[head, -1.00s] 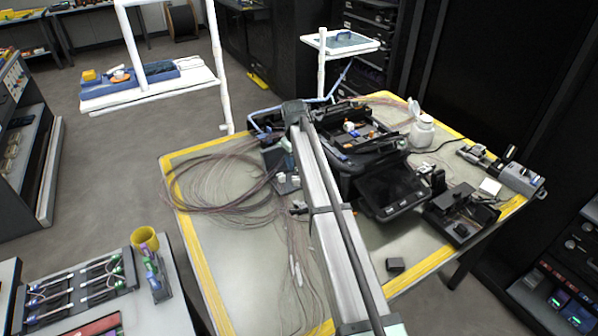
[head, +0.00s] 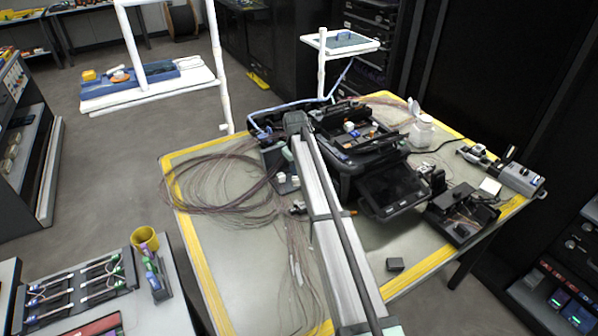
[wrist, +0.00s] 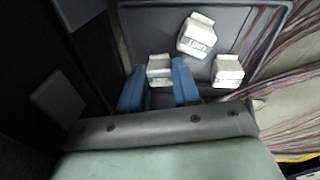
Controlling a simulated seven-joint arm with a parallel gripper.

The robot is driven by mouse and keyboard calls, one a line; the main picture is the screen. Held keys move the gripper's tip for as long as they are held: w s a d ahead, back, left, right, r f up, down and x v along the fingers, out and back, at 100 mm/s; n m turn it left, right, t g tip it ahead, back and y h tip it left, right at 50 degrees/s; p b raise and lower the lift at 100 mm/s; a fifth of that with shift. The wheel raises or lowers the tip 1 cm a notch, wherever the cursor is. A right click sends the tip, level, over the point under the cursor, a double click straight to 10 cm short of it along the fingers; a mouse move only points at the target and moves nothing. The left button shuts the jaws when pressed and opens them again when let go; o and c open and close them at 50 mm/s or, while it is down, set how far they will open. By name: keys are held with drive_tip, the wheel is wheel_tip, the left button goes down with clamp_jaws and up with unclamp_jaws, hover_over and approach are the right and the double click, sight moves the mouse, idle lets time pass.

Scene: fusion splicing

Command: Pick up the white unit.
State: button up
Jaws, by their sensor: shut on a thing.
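Two similar white units stay apart from the fingers: one (wrist: 196,36) farther up and tilted, one (wrist: 228,71) to the right. They lie on a dark grey tray (wrist: 254,40). I cannot tell whether the held unit is clear of the tray. In the head view small white units (head: 282,178) show left of my arm, which hides the fingertips.
A black splicer (head: 362,160) with a screen stands just right of my arm. Coiled thin fibres (head: 215,183) lie to the left on the yellow-edged table (head: 205,290). A white bottle (head: 421,133) and a black tool (head: 462,213) are farther right.

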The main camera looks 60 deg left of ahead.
drive_tip(key=c, duration=0.4)
drive_tip(key=shift+r, duration=0.1)
